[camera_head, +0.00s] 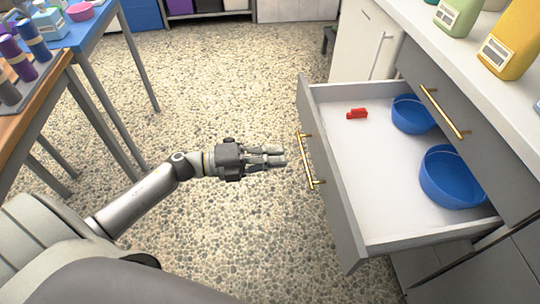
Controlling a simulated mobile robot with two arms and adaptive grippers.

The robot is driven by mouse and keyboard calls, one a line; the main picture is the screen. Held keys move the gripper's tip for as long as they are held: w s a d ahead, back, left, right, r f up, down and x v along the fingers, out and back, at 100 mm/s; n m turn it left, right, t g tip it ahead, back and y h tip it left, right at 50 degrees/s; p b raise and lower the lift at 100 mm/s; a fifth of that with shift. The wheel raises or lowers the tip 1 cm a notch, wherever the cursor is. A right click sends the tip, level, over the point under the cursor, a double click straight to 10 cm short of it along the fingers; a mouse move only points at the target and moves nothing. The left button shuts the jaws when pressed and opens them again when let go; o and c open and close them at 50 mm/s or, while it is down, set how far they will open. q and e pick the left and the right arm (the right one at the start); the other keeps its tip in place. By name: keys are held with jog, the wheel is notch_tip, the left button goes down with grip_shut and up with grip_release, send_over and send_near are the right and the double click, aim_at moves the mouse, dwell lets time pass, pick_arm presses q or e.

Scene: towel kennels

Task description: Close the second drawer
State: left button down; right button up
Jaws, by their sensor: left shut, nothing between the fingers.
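The second drawer (372,205) is pulled far out of the cabinet on the right, below a closed top drawer (455,125). Its grey front faces left and carries a brass bar handle (307,161). Inside lie a small red object (356,114) and two blue bowls, one further back (412,113) and one nearer (452,177). My left gripper (284,157) is shut and empty, just left of the handle, with its fingers pointing at it. A small gap seems to show between fingertips and handle. My right gripper is not in view.
The white countertop (450,50) above holds a green bottle (458,15) and a yellow bottle (510,45). Tables with blue (82,42) and wooden (40,105) tops stand at the left. The pebbled floor (230,85) between tables and drawer is clear.

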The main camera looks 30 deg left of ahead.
aim_at(325, 152)
pick_arm(q)
jog(key=x, duration=0.9)
jog(key=shift+w+d, duration=0.25)
jog(key=shift+d, duration=0.1)
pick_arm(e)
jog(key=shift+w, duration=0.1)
